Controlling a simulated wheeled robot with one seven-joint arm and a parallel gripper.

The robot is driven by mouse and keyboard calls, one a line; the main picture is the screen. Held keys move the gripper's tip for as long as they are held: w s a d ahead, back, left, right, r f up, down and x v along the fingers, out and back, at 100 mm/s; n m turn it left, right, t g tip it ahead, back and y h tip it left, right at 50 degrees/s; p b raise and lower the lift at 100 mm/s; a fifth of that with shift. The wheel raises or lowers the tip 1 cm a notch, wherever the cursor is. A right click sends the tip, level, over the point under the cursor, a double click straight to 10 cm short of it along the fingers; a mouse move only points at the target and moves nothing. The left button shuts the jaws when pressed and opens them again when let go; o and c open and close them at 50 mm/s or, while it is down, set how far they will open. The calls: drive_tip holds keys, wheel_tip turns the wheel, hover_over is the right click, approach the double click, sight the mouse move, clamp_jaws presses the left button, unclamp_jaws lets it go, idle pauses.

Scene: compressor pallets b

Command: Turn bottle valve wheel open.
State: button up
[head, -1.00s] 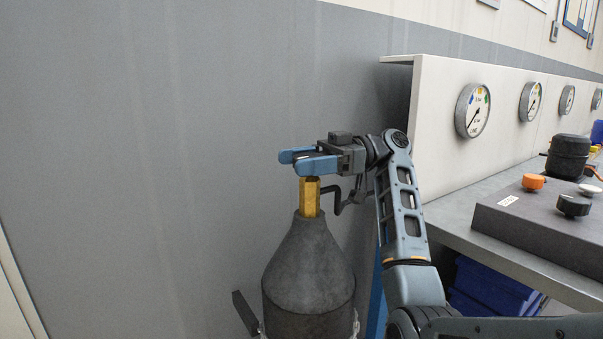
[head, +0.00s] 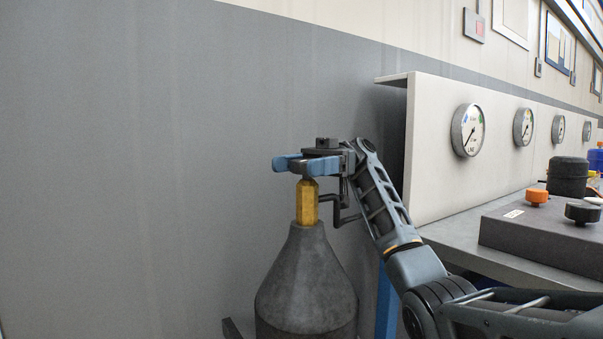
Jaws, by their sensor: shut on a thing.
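A dark grey gas bottle (head: 305,282) stands upright in the head view, left of the workbench. A brass valve body (head: 307,203) rises from its neck. My gripper (head: 290,163) is level at the top of the brass valve, its blue fingers reaching left over it from the right. It is shut on the valve wheel, which is mostly hidden by the fingers. I cannot tell how far the wheel is turned.
A bent dark pipe (head: 343,213) sits right of the valve, below my gripper. On the right is a workbench (head: 452,244) with a white gauge panel (head: 437,128) and a dark box (head: 535,240) with knobs. A grey wall (head: 130,150) fills the left.

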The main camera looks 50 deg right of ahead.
drive_tip(key=shift+f, duration=0.1)
drive_tip(key=o, duration=1)
drive_tip(key=shift+c, duration=0.2)
drive_tip(key=d+b, duration=0.1)
drive_tip(key=d, duration=0.6)
drive_tip(key=shift+w+d, duration=0.15)
drive_tip(key=shift+d, duration=0.2)
